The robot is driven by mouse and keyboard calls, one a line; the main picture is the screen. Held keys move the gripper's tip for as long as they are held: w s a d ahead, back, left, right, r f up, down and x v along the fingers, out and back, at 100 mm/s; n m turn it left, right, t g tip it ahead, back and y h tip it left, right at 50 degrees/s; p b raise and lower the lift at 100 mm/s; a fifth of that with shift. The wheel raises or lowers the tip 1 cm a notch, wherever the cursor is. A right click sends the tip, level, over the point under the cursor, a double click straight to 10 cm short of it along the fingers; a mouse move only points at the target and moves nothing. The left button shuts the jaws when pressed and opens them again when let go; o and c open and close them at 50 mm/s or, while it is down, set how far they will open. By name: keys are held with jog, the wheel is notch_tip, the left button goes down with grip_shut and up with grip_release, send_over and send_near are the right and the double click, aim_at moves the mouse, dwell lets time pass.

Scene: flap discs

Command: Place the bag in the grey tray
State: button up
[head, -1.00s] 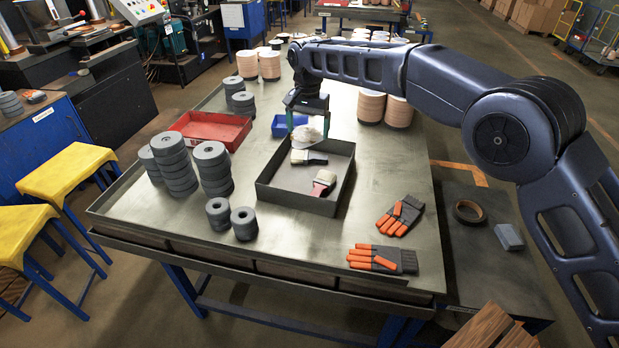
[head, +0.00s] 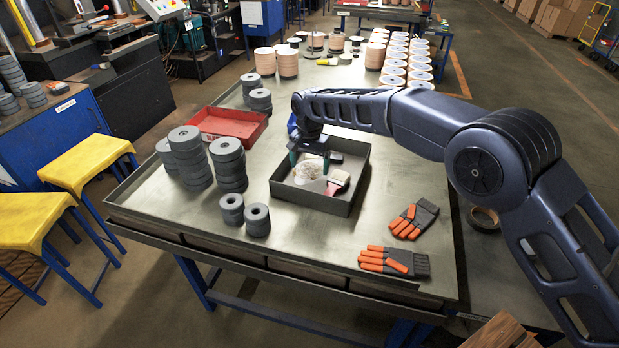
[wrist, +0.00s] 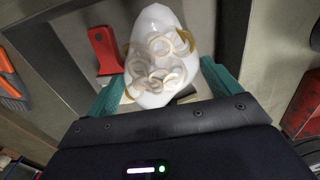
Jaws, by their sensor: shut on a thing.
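The bag (head: 308,169) is clear and whitish; in the wrist view it shows as a white bag (wrist: 158,50) full of pale rings. My gripper (head: 309,163) is shut on it, with a green finger (wrist: 106,97) on each side. The bag is low over the left part of the grey tray (head: 312,198), within its walls. I cannot tell whether it touches the tray floor. A brush with a pinkish-red part (head: 338,183) lies in the tray just right of the bag; a red handle (wrist: 103,50) shows in the wrist view. Another brush (head: 336,157) lies behind.
A red tray (head: 230,123) stands behind left. Stacks of grey discs (head: 228,165) stand left of the grey tray. Orange-and-grey gloves (head: 394,262) lie at the front right.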

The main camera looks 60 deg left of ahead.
aim_at(309, 185)
jog(key=shift+f, duration=2.9)
jog(key=o, duration=0.9)
jog(key=shift+f, duration=0.15)
notch_tip(309, 185, up, 12)
jog(key=shift+r, duration=0.1)
